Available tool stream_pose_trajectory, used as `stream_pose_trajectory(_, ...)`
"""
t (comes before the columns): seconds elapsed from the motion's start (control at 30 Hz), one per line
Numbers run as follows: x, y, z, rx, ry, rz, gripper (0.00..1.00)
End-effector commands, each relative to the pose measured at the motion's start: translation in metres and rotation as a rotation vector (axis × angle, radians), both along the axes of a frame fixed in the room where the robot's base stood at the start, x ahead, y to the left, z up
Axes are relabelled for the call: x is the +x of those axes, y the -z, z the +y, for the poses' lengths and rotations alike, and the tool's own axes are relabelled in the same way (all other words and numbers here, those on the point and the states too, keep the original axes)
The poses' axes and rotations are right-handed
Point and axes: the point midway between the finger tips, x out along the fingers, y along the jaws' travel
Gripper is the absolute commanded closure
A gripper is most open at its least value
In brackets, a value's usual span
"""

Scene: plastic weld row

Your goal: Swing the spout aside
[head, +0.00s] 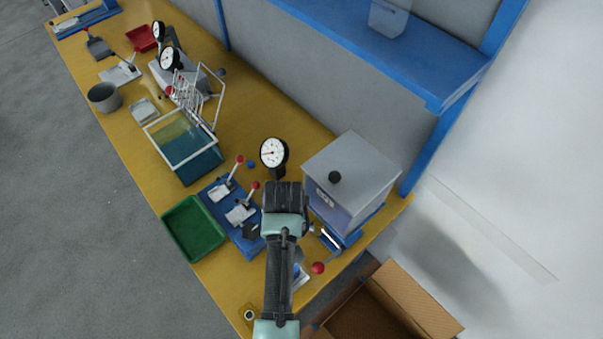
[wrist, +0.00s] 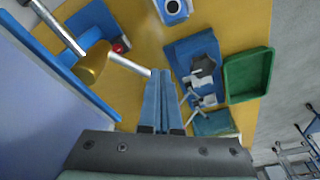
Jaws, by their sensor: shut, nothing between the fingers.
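A bare metal spout tube (wrist: 130,64) runs out from a brass-coloured body (wrist: 93,63) in the wrist view. The tube's free end lies close to the left fingertip of my gripper (wrist: 160,73); I cannot tell whether they touch. My gripper's two blue fingers are together with nothing between them. In the head view my gripper's dark body hides the fingertips, in front of a grey-lidded tank (head: 352,170). A metal fitting (head: 329,239) shows low on the tank, just right of my gripper. A red ball (head: 318,267) is below it.
A blue fixture (head: 221,198) with red-knobbed levers and a green tray (head: 193,228) are left of my gripper. A dial gauge (head: 273,153) stands behind it. An open cardboard box (head: 407,305) is below the bench's right end. A blue shelf overhangs the back.

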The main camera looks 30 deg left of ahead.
Motion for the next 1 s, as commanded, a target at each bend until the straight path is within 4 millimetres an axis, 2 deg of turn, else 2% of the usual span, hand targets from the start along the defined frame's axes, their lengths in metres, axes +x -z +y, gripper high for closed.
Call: stream_pose_trajectory(1.0,0.019,0.001,0.007,0.001,0.000,-0.001,1.00)
